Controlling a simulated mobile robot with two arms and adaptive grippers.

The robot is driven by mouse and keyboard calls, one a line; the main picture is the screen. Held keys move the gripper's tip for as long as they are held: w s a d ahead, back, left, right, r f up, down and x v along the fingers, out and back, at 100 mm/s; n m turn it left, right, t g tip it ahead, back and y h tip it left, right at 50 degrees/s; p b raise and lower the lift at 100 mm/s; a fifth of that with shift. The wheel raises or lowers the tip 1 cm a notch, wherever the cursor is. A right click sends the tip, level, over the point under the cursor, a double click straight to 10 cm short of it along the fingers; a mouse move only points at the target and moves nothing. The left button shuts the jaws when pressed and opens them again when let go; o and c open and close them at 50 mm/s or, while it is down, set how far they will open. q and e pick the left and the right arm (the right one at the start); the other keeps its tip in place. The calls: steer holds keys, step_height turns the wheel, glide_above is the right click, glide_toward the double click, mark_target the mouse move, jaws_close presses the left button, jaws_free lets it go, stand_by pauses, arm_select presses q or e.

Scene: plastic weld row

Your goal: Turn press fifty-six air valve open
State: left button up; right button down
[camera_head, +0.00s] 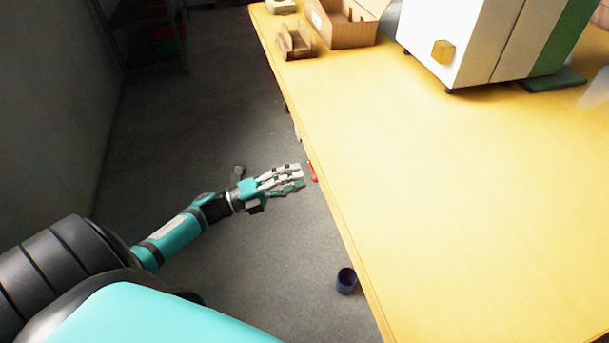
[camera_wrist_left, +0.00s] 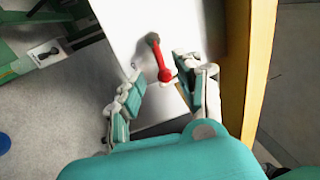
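The valve has a red lever handle (camera_wrist_left: 162,62) with a dark grey round pivot (camera_wrist_left: 152,39), mounted on a pale panel (camera_wrist_left: 200,25) in the left wrist view. In the head view a bit of the red handle (camera_head: 312,172) shows at the table's left edge. My left gripper (camera_head: 301,178) is beside that edge, just left of the handle. In the wrist view my left gripper (camera_wrist_left: 160,78) has its fingers spread, with the lever's free end between them. The fingers seem not to close on it; contact is unclear. My right gripper is not in view.
The yellow table (camera_head: 470,200) is mostly bare. A white and green machine (camera_head: 470,40), a cardboard box (camera_head: 345,25) and a small brown holder (camera_head: 295,40) stand at its far end. A dark blue bin (camera_head: 346,281) is below the table edge. Grey floor is open on the left.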

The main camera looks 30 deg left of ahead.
arm_select(q)
steer(key=v, duration=0.9)
steer(key=shift+d, duration=0.1)
